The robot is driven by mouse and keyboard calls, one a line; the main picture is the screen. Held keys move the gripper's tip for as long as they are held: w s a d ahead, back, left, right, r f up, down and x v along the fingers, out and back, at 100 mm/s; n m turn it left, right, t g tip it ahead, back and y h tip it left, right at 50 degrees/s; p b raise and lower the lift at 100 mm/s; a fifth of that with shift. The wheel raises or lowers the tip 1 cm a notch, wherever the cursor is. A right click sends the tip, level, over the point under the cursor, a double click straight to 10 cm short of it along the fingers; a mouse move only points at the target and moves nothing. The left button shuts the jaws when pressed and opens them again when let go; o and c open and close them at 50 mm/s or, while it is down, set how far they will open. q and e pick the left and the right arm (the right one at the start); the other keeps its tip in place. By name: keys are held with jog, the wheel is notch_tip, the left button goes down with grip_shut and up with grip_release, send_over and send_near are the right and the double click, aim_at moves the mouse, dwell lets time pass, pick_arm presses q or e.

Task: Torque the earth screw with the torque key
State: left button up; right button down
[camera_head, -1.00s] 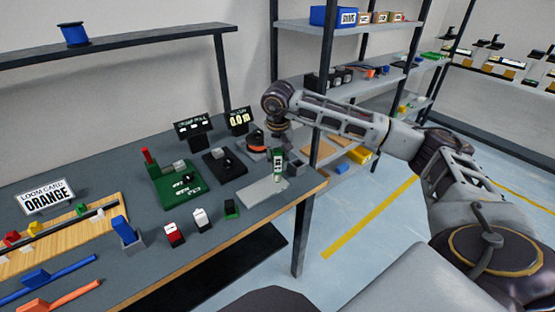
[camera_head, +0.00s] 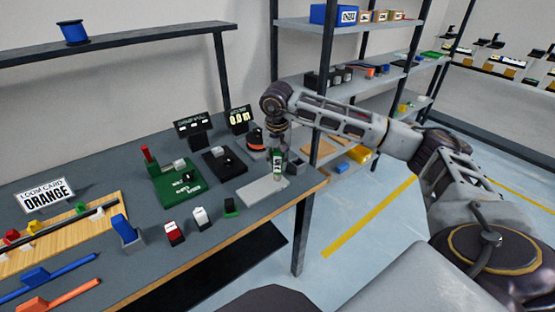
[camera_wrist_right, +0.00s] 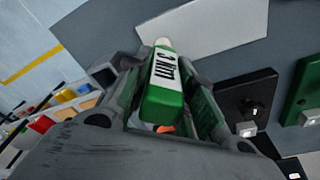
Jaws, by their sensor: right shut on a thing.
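My right gripper (camera_head: 279,166) is shut on the torque key (camera_head: 277,160), a green and white block. In the right wrist view the gripper (camera_wrist_right: 160,78) holds the key (camera_wrist_right: 163,85) between its fingers; its white label seems to read "3 Nm". In the head view it is upright over the pale grey plate (camera_head: 255,193) near the bench's right corner; I cannot tell whether it touches the plate. A black block with a knob (camera_head: 224,164) and a green board (camera_head: 179,186) stand to the left. I cannot make out the earth screw. My left gripper is not in view.
Two black displays (camera_head: 195,127) (camera_head: 239,119) stand behind the boards. A blue block (camera_head: 124,230) stands farther left. Shelves (camera_head: 300,25) rise behind my right arm.

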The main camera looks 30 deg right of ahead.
jog(key=shift+s+m+g+p, duration=0.15)
jog(key=shift+m+g+p, duration=0.3)
jog(key=shift+m, duration=2.65)
jog(key=shift+s+m+g+h+p, duration=0.15)
jog(key=shift+m+p, duration=0.25)
jog(key=shift+m, duration=1.05)
jog(key=shift+w+m+g+h+p, duration=0.15)
jog(key=shift+m+p, duration=0.25)
jog(key=shift+m, duration=1.05)
jog(key=shift+s+m+p, duration=0.2)
jog(key=shift+m+p, duration=0.45)
jog(key=shift+m, duration=1.65)
jog(key=shift+s+f+m+g+p, duration=0.1)
jog(key=shift+m+g+p, duration=0.5)
jog(key=shift+m, duration=1.9)
jog(key=shift+r+p, duration=0.55)
jog(key=shift+r, duration=0.2)
jog(key=shift+t, duration=0.25)
